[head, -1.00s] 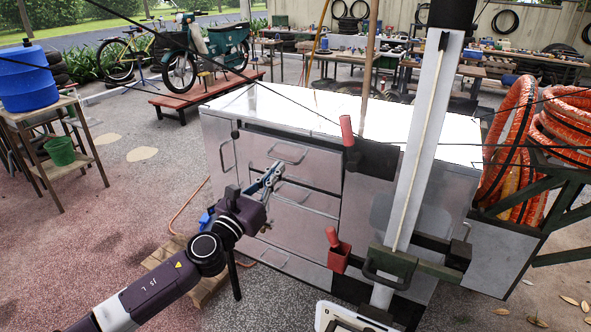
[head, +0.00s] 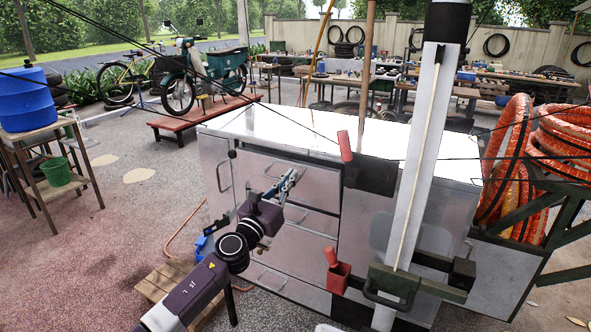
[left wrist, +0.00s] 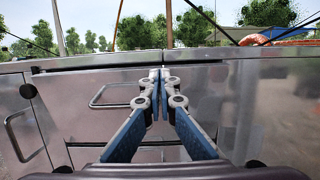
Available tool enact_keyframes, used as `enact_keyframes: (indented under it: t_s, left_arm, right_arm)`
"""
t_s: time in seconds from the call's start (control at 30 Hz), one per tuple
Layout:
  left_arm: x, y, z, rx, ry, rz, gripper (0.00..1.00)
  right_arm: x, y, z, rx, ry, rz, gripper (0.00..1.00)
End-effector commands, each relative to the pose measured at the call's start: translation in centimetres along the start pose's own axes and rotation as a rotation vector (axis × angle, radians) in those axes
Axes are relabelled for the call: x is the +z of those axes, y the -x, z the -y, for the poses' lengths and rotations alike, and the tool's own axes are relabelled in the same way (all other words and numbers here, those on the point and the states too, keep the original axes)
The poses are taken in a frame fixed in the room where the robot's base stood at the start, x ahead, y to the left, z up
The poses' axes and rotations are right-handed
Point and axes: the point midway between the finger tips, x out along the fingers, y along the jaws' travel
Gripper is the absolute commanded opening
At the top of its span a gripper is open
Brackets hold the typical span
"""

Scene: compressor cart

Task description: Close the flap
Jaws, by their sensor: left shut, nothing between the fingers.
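The metal cart (head: 400,133) stands in front of me with a bright flat top and a front of panels and drawers with bar handles. I cannot tell for sure which front panel is the flap; a wide panel with a bar handle (head: 286,163) lies high on the front, under the top edge. Its handle also shows in the left wrist view (left wrist: 110,104). My left gripper (head: 291,177) is shut and empty before this panel. In the left wrist view its fingertips (left wrist: 160,76) meet just below the cart's top edge; contact is unclear. My right gripper is out of view.
Red-handled parts (head: 345,141) stick out at the cart's front, right of my left gripper. Orange hoses (head: 560,140) hang at the right. A wooden pallet (head: 165,281) lies on the floor near my left arm.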

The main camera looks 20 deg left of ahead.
Motion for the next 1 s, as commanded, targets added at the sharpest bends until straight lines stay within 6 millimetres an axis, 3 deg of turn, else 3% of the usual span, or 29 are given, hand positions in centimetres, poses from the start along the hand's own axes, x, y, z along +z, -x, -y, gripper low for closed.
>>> enact_keyframes:
  t_s: [0.1, 0.3, 0.73, 1.0]
  left_arm:
    - [0.1, -1.8, 0.0, 0.001, 0.003, 0.001, 0.00]
    - [0.0, -3.2, 0.0, 0.001, 0.001, 0.000, 0.00]
    - [0.0, -3.4, 0.0, 0.001, 0.000, -0.002, 0.00]
    - [0.9, -4.1, 0.0, -0.001, 0.001, -0.047, 0.00]
  right_arm:
    - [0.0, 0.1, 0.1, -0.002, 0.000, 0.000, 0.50]
    - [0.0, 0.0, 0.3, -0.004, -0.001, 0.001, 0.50]
    - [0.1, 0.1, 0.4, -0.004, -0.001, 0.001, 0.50]
    - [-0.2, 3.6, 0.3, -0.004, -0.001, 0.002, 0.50]
